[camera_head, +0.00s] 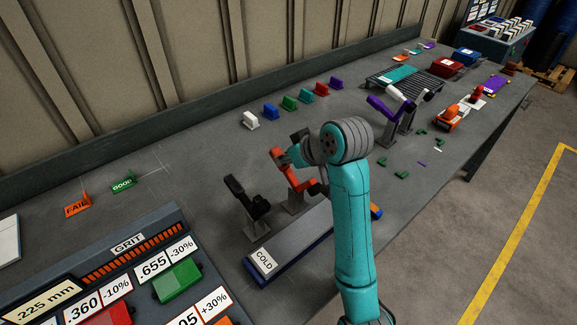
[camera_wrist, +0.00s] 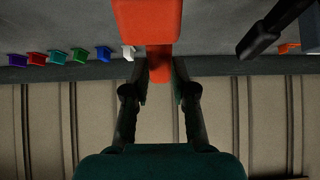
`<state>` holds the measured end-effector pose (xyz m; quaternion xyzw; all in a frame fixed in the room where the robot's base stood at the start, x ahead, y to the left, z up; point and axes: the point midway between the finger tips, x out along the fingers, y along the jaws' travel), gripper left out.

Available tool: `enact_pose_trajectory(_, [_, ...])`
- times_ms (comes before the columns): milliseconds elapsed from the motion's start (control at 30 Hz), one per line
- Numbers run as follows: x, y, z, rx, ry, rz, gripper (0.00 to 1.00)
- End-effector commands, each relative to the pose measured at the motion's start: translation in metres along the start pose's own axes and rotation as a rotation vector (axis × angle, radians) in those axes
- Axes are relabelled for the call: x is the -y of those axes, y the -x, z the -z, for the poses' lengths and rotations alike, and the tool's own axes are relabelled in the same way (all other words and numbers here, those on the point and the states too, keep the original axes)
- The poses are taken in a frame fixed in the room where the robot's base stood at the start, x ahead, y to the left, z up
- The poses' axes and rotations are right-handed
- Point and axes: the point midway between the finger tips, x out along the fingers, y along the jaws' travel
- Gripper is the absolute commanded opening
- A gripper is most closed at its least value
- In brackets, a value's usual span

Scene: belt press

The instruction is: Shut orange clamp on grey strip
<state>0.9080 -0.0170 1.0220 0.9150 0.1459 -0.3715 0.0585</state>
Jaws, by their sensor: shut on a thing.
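The orange clamp (camera_head: 283,163) stands near the middle of the bench, behind the long press bed. Its orange arm slants upward, tilted rather than lying flat. My gripper (camera_wrist: 159,72) is shut on the orange clamp's arm (camera_wrist: 150,22), which fills the top middle of the wrist view between the fingers. In the head view my wrist hides part of the clamp and the fingertips. The long grey strip (camera_head: 310,230) lies along the blue-edged bed marked COLD, in front of the clamp. My arm covers its far right part.
A black clamp (camera_head: 248,203) stands left of the orange one. Purple (camera_head: 384,108) and white clamps stand to the right. Several small coloured blocks (camera_head: 290,102) line the bench behind. A grit panel (camera_head: 125,275) fills the lower left. The bench at back left is mostly clear.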

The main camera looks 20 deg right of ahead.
Motion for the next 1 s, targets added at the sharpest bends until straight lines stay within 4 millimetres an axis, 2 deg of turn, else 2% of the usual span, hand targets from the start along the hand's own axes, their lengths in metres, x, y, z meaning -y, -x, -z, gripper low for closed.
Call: enact_pose_trajectory(1000, [-0.001, 0.031, -0.021, -0.001, -0.001, -0.002, 0.0])
